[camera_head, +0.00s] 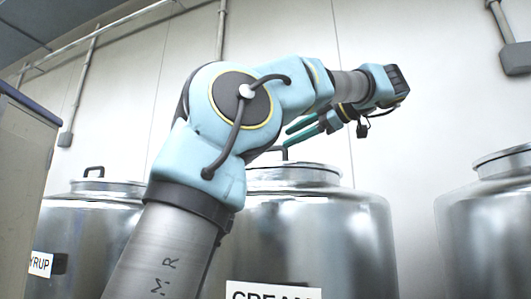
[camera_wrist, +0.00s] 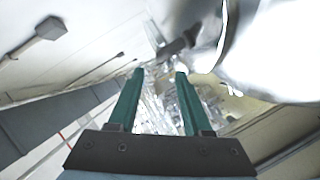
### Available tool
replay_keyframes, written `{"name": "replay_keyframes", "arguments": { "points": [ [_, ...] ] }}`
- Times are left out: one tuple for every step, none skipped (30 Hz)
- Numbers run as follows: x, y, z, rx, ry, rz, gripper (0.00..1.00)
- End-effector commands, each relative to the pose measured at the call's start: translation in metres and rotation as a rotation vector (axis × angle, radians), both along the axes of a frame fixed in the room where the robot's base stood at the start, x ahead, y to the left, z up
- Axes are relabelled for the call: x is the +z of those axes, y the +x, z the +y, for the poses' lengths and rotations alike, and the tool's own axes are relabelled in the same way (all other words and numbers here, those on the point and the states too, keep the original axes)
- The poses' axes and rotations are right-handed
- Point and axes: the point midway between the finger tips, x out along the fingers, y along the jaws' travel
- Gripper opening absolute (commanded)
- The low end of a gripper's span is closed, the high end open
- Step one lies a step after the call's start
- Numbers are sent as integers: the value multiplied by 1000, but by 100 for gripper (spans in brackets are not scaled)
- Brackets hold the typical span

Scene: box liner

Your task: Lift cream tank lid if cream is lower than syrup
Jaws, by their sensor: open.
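The cream tank (camera_head: 340,235) is a shiny metal drum in the middle of the head view, with a partly visible CREAM label (camera_head: 272,291). Its metal lid (camera_head: 315,174) is on top, and a dark handle (camera_head: 285,153) stands up from it, partly behind my arm. The syrup tank (camera_head: 92,235) is at the left, with a closed lid (camera_head: 108,187) and a cut-off label (camera_head: 40,264). My gripper (camera_head: 292,134) has teal fingers just above the cream lid, near its handle. In the wrist view, the fingers (camera_wrist: 159,72) are apart with nothing held. Neither liquid level can be seen.
A third metal tank (camera_head: 492,225) stands at the right edge. A pale wall with conduits (camera_head: 85,75) and a grey box (camera_head: 517,58) is behind. A panel or cabinet (camera_head: 20,160) stands at the left. A bright metal surface (camera_wrist: 285,50) fills the wrist view's upper right.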

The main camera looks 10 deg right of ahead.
Motion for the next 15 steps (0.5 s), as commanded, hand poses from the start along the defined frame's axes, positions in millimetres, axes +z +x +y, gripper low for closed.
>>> {"name": "replay_keyframes", "arguments": {
  "points": [
    [-1,6,7,5,0,0,50],
    [-3,9,10,4,1,0,50],
    [-3,15,15,6,1,1,50],
    [-5,19,19,5,2,1,50],
    [-6,23,22,5,2,1,50],
    [-7,28,28,6,1,1,50],
    [-8,32,31,7,1,0,50],
    [-9,37,34,5,1,0,50],
    [-11,41,39,5,2,2,50],
    [-12,45,42,4,2,2,50],
    [-13,48,45,4,2,1,50],
    [-14,52,48,4,2,1,50],
    [-15,55,50,3,2,1,50],
    [-15,57,52,3,1,1,50],
    [-17,60,54,2,1,2,50]
  ]
}}
